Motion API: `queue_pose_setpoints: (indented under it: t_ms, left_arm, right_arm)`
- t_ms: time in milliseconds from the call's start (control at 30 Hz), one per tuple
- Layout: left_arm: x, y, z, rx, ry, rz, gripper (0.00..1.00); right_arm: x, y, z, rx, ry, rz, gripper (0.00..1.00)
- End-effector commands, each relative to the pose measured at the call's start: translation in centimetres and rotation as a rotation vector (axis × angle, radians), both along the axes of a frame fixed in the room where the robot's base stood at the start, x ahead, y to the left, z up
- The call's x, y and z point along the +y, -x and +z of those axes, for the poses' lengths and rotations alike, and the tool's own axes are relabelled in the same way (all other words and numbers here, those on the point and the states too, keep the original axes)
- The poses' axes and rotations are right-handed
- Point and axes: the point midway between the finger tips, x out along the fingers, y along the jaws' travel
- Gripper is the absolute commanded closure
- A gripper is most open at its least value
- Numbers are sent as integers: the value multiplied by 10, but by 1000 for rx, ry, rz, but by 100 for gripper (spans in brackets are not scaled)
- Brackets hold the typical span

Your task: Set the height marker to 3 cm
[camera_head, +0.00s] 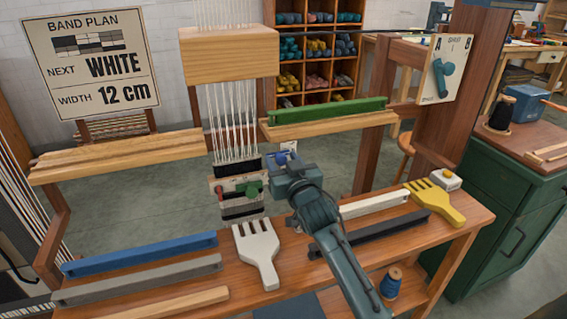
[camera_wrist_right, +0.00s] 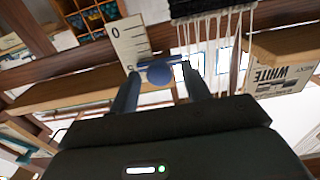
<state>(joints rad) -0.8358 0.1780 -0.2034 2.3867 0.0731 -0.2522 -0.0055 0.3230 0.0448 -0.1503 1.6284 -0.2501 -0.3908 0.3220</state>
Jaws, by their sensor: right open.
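The height marker is a blue knob (camera_wrist_right: 158,73) on a white scale plate (camera_wrist_right: 130,38) with a "0" and tick marks. In the head view the blue marker (camera_head: 281,158) shows just beyond my right gripper (camera_head: 281,168), beside the warp. In the right wrist view the open fingers of my right gripper (camera_wrist_right: 160,88) lie to either side of the knob. I cannot tell whether they touch it. The scale reading at the marker is too small to tell. My left gripper is not in view.
White warp threads (camera_head: 232,115) hang left of my right gripper, with a small plate bearing red and green knobs (camera_head: 238,187). A green bar (camera_head: 327,110) lies on the right rail. A white comb (camera_head: 257,252) and yellow comb (camera_head: 437,203) lie on the bench.

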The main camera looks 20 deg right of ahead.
Motion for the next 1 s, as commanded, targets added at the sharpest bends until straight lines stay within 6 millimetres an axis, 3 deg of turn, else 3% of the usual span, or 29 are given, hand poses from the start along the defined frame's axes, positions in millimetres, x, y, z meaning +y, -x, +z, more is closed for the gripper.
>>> queue_pose_setpoints:
  t_ms: [133, 700, 1000]
  left_arm:
    - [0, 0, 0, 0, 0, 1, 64]
    - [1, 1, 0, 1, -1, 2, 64]
    - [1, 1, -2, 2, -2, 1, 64]
  right_arm:
    - [0, 0, 0, 0, 0, 0, 53]
    - [0, 1, 0, 0, 0, 0, 100]
    - [0, 1, -6, 3, -1, 0, 100]
